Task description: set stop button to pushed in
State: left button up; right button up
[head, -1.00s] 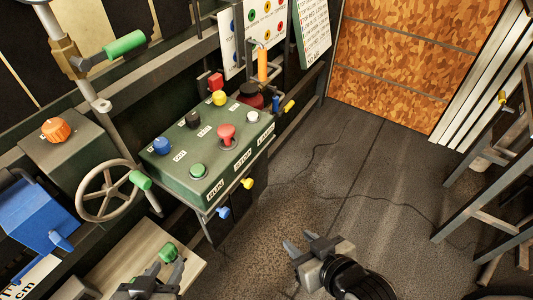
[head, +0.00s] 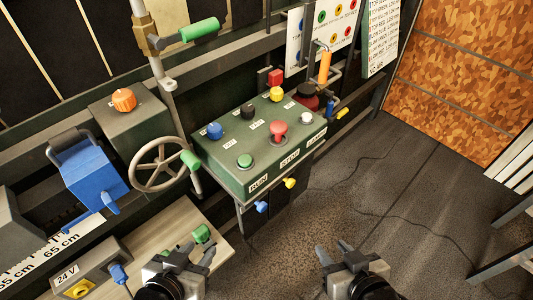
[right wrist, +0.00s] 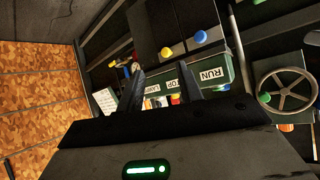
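The stop button is a red mushroom-shaped knob (head: 278,128) on top of the green control box (head: 235,178), behind the STOP label. It appears to stand raised on its stem. My right gripper (head: 334,249) is open and empty over the floor, in front of and to the right of the box, apart from the button. In the right wrist view, the box front with its labels (right wrist: 212,74) shows upside down beyond the open fingers; the button is mostly hidden there. My left gripper (head: 197,254) is open near the wooden board, below the box.
Around the stop button are a green button (head: 245,161), a blue knob (head: 215,130), a black knob (head: 247,111), a yellow knob (head: 277,94) and a white button (head: 305,117). Blue and yellow handles (head: 290,183) jut from the front. A handwheel (head: 158,165) stands left.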

aim_at(279, 128)
jog(key=k, duration=0.5)
jog(key=z, duration=1.15)
jog(key=i, duration=0.65)
jog(key=u, duration=1.4)
